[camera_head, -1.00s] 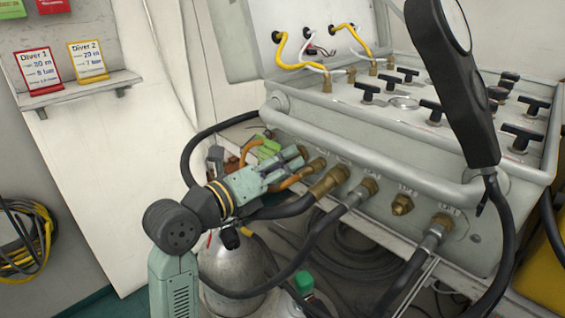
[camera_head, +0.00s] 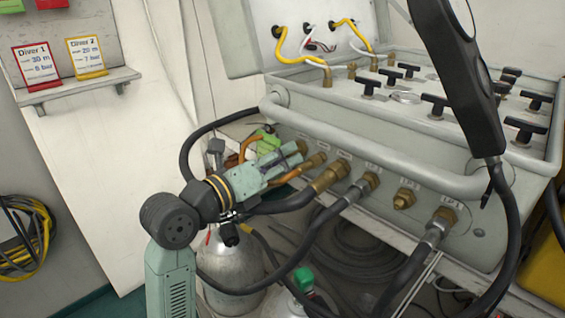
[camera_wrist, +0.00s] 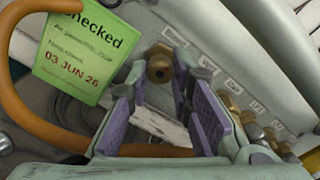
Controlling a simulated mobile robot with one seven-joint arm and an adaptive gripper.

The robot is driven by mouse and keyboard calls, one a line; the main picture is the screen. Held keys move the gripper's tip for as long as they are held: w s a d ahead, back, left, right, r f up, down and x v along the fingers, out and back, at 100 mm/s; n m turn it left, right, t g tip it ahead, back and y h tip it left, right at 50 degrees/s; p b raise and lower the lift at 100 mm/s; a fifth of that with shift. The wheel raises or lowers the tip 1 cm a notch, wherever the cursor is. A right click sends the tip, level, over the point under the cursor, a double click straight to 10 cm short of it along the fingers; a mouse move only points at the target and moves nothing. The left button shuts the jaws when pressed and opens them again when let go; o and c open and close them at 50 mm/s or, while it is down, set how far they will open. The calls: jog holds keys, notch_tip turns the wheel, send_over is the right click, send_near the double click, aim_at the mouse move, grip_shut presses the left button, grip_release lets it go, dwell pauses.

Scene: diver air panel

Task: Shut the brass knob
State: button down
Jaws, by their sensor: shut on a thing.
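The brass knob (camera_wrist: 159,69) shows in the wrist view as a round brass piece with a dark centre, on the pale front face of the panel. My gripper (camera_wrist: 160,75) has its fingers on either side of it, and is shut on it at the tips. In the head view, my gripper (camera_head: 296,157) reaches the left end of the panel's row of brass fittings. The knob is mostly hidden by the fingers there, so its turn cannot be told.
The air panel (camera_head: 420,150) has a thick front rail (camera_head: 370,150) just above the fittings. Black hoses (camera_head: 330,235) hang below. A grey cylinder (camera_head: 232,262) stands under my arm. A green tag (camera_wrist: 92,50) and orange hose (camera_wrist: 30,115) lie close left of my fingers.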

jog(key=shift+f+m+b, duration=0.15)
jog(key=shift+m+b, duration=8.05)
jog(key=shift+b, duration=0.4)
jog(key=c, duration=1.7)
grip_release()
jog(key=shift+a, duration=0.1)
jog(key=v, duration=1.2)
